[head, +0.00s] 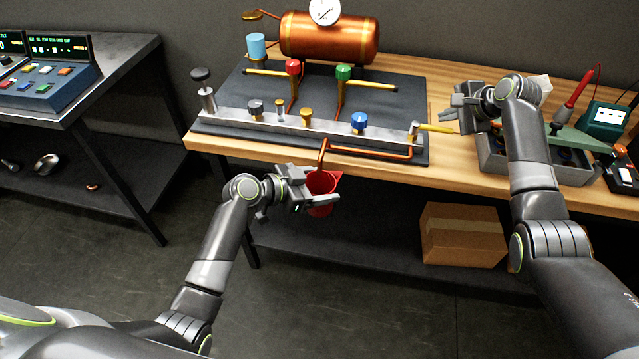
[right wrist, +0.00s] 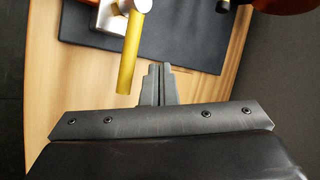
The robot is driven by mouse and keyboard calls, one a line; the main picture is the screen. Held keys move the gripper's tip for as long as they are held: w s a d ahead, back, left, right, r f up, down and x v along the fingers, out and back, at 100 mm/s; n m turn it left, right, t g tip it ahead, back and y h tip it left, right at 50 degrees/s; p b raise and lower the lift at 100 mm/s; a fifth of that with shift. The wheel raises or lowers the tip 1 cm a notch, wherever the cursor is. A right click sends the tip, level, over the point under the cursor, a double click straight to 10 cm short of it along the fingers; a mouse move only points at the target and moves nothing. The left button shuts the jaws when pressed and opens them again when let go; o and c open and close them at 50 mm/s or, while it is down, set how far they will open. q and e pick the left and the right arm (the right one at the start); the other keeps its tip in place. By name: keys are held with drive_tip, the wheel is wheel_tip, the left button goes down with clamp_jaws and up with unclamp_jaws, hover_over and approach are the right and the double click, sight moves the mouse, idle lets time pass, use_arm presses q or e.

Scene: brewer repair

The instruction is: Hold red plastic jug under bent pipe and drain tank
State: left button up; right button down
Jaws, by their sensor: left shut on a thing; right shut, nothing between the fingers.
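A red plastic jug (head: 322,187) is held by my left gripper (head: 318,199), which is shut on it in front of the bench's front edge. The bent copper pipe (head: 323,153) comes down from the manifold, with its lower end at the jug's mouth. Whether liquid flows is too small to tell. The copper tank (head: 330,38) with a white gauge stands at the back of the bench. My right gripper (head: 462,123) is shut and empty beside the yellow lever (head: 435,128). In the right wrist view the yellow lever (right wrist: 128,65) lies just left of the closed fingers (right wrist: 157,85), apart from them.
The metal manifold (head: 300,122) carries several knobs, including a blue one (head: 359,121), on a dark mat. Red (head: 292,67) and green (head: 343,72) valves stand behind it. A grey bin (head: 545,165) sits right. A cardboard box (head: 463,235) is on the lower shelf.

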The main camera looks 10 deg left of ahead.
sight(444, 131)
drive_tip(key=shift+f, duration=0.6)
drive_tip(key=shift+s+d, duration=0.2)
drive_tip(key=shift+s, duration=0.4)
drive_tip(key=shift+s+d, duration=0.1)
drive_tip(key=shift+s, duration=0.6)
drive_tip(key=shift+s, duration=0.5)
